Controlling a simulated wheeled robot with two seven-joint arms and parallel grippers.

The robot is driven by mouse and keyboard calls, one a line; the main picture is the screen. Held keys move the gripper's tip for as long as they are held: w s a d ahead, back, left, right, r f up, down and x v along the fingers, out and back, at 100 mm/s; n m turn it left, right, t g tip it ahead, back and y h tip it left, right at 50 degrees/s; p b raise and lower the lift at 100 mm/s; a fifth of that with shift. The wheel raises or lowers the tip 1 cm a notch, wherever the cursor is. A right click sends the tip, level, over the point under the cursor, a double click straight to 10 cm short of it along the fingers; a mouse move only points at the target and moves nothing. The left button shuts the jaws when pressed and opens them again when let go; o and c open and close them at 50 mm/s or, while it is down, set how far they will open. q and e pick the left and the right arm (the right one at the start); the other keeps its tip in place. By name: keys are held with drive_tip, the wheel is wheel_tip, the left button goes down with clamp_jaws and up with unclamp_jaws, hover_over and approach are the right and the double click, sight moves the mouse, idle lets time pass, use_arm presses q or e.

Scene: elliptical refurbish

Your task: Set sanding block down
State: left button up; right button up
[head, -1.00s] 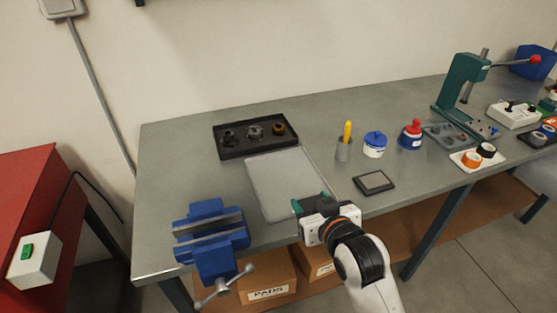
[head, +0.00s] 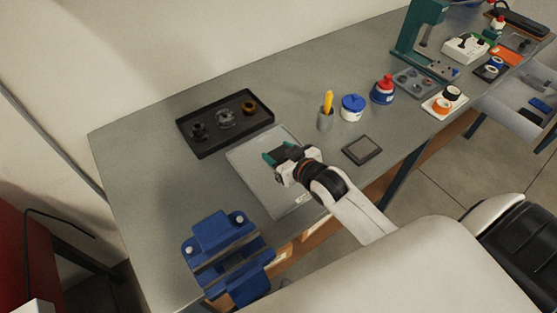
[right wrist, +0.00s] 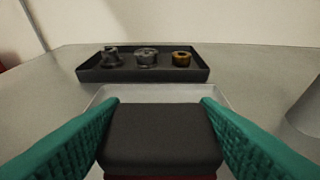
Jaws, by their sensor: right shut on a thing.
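My right gripper (head: 280,157) is over the pale grey mat or tray (head: 257,172) on the workbench. In the right wrist view its two green fingers (right wrist: 160,108) are shut on the sanding block (right wrist: 160,138), a dark grey block with a dark red lower part, held between them. The pale tray (right wrist: 160,93) shows just beyond the block. In the head view the block is hidden by the gripper, and I cannot tell whether it touches the tray. My left gripper is not in view.
A black tray (head: 212,147) with several small metal parts lies behind. A blue vise (head: 227,255) is at the front left. A cup with a yellow tool (head: 326,119), a blue-lidded jar (head: 352,110), a red-topped bottle (head: 382,92) and a dark square pad (head: 362,151) stand right.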

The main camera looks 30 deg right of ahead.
drive_tip(key=f, duration=0.3)
drive_tip(key=shift+w+a+f, duration=0.1)
drive_tip(key=shift+w+f, duration=0.1)
drive_tip(key=shift+f, duration=0.45)
drive_tip(key=o, duration=0.9)
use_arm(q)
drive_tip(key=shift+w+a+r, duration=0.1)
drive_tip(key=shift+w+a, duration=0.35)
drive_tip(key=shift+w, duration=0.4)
use_arm(e)
drive_tip(key=shift+o, duration=0.4)
